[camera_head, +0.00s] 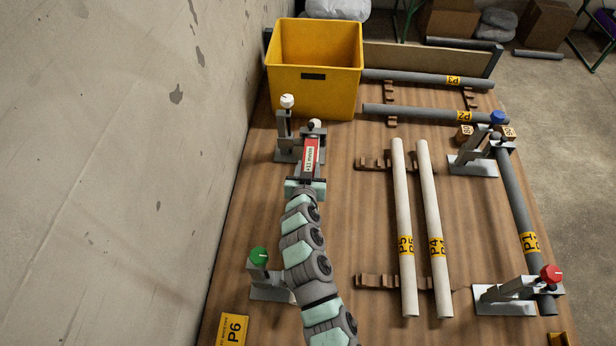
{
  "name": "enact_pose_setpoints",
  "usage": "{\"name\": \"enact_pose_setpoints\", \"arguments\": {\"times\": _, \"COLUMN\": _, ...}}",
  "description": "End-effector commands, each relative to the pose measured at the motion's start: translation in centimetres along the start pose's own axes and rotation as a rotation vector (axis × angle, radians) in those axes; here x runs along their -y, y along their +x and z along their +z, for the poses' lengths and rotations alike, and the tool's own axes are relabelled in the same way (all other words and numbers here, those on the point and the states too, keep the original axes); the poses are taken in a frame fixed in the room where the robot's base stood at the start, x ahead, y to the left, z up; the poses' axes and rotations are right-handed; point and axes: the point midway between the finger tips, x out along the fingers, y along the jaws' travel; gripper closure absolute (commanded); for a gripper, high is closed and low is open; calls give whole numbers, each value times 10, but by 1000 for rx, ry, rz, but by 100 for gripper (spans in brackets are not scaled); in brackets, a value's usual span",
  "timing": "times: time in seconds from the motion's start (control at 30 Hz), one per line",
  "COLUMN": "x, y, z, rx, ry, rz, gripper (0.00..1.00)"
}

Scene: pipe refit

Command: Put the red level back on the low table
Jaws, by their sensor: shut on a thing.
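The red level (311,155), a small red block with a white label, is at the far end of my arm, left of the table's middle. My gripper (310,166) is shut on it, and the jaws and arm hide part of it. The low table (345,225) has a brown wooden top that spreads under the arm. I cannot tell whether the level touches the table or is held above it. The level is close beside a grey clamp stand with a white knob (287,101); whether they touch is unclear.
A yellow bin (313,92) stands behind the gripper. Two pale pipes (403,220) lie on brown racks to the right. Clamp stands with green (259,256), red (551,273) and blue (497,117) knobs surround the area. A concrete wall (120,150) borders the left.

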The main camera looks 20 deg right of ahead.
Motion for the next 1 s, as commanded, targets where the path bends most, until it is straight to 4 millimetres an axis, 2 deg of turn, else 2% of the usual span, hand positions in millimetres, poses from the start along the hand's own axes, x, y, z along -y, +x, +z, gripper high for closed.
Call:
{"name": "enact_pose_setpoints", "arguments": {"times": 0.03, "x": 1, "y": -8, "z": -22, "rx": -11, "ry": 3, "rz": -4, "gripper": 100}}
{"name": "enact_pose_setpoints", "arguments": {"times": 0.3, "x": 2, "y": -32, "z": -79, "rx": -8, "ry": 1, "rz": -4, "gripper": 100}}
{"name": "enact_pose_setpoints", "arguments": {"times": 0.53, "x": 0, "y": -40, "z": -99, "rx": -4, "ry": 0, "rz": -1, "gripper": 100}}
{"name": "enact_pose_setpoints", "arguments": {"times": 0.67, "x": 2, "y": -37, "z": -96, "rx": -2, "ry": 5, "rz": 6, "gripper": 100}}
{"name": "enact_pose_setpoints", "arguments": {"times": 0.77, "x": 7, "y": -25, "z": -84, "rx": 3, "ry": 24, "rz": 30, "gripper": 100}}
{"name": "enact_pose_setpoints", "arguments": {"times": 0.87, "x": 17, "y": -4, "z": -65, "rx": 14, "ry": 52, "rz": 78, "gripper": 100}}
{"name": "enact_pose_setpoints", "arguments": {"times": 1.0, "x": 46, "y": 22, "z": -34, "rx": 26, "ry": 91, "rz": 152, "gripper": 100}}
